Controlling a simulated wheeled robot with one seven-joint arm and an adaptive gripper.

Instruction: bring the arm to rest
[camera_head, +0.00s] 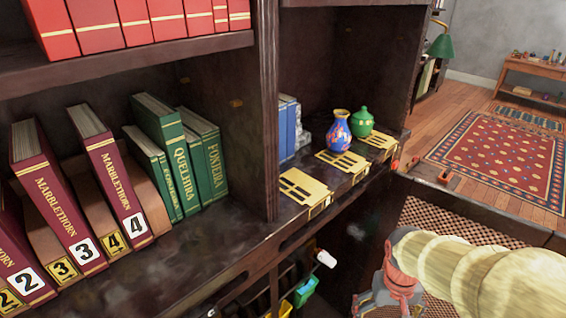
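A cream, ribbed shape at the lower right, which looks like my arm, ends at a reddish band. Beyond the band is a grey part that looks like my gripper (376,299), low in the picture and partly cut off by the bottom edge. Its fingers cannot be made out, so I cannot tell whether it is open or holds anything. It appears below and to the right of the shelf edge. A blue patterned vase (337,132) and a green lidded jar (362,122) stand upright on the shelf, apart from the gripper.
The dark bookcase (266,100) fills the left and middle, with maroon books (57,205), green books (165,150) and red books above. Gold plates (303,188) lie along the shelf front. A white-ended object (326,258) sticks out below the shelf. A red rug (495,155) lies beyond.

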